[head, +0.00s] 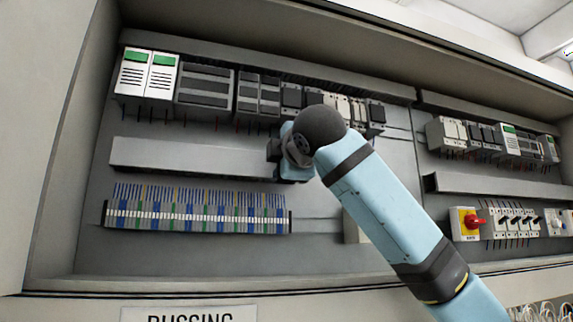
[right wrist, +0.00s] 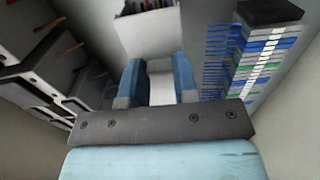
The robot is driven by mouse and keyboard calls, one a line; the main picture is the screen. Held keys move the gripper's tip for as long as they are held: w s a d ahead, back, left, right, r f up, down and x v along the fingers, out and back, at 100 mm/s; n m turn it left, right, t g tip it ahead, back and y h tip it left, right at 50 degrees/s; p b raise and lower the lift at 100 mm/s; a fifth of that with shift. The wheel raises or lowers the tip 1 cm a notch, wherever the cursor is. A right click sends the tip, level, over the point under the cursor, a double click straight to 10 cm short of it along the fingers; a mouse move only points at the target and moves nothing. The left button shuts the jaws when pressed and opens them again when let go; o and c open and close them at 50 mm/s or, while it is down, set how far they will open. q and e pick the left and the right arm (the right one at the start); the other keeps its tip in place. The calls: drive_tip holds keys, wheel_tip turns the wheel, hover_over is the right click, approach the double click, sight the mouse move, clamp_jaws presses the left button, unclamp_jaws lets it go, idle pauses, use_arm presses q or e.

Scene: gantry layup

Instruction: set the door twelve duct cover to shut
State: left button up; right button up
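A long grey wiring duct (head: 190,157) runs across the left panel between the device row and the terminal strip. No door number is readable, so I cannot tell which cover is door twelve. My right arm comes in from the lower right and its gripper (head: 286,153) is at the duct's right end, mostly hidden behind my wrist. In the right wrist view, the two blue fingers of my right gripper (right wrist: 159,80) stand apart in front of a pale duct-like surface (right wrist: 147,38). A pale strip shows between them; whether they grip it is unclear. My left gripper is not in view.
A terminal strip (head: 195,216) with blue and green blocks lies below the duct. Modules with green tops (head: 146,76) and dark devices (head: 204,90) sit above. A red and yellow switch (head: 466,223) and another duct (head: 495,185) are at the right. The cabinet frame surrounds the panel.

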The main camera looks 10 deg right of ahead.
drive_tip(key=o, duration=0.4)
drive_tip(key=shift+a+f, duration=0.1)
drive_tip(key=shift+a, duration=0.2)
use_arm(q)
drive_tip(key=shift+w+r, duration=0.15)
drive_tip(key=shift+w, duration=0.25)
use_arm(e)
drive_tip(key=shift+o, duration=0.2)
drive_tip(key=shift+s, duration=0.1)
use_arm(q)
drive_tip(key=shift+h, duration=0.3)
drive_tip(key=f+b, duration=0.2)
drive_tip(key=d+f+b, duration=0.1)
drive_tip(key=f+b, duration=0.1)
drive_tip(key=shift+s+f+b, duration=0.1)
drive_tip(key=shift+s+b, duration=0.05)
drive_tip(key=shift+b, duration=0.15)
use_arm(e)
drive_tip(key=s+d, duration=0.1)
drive_tip(key=s, duration=1.2)
drive_tip(key=shift+s, duration=0.35)
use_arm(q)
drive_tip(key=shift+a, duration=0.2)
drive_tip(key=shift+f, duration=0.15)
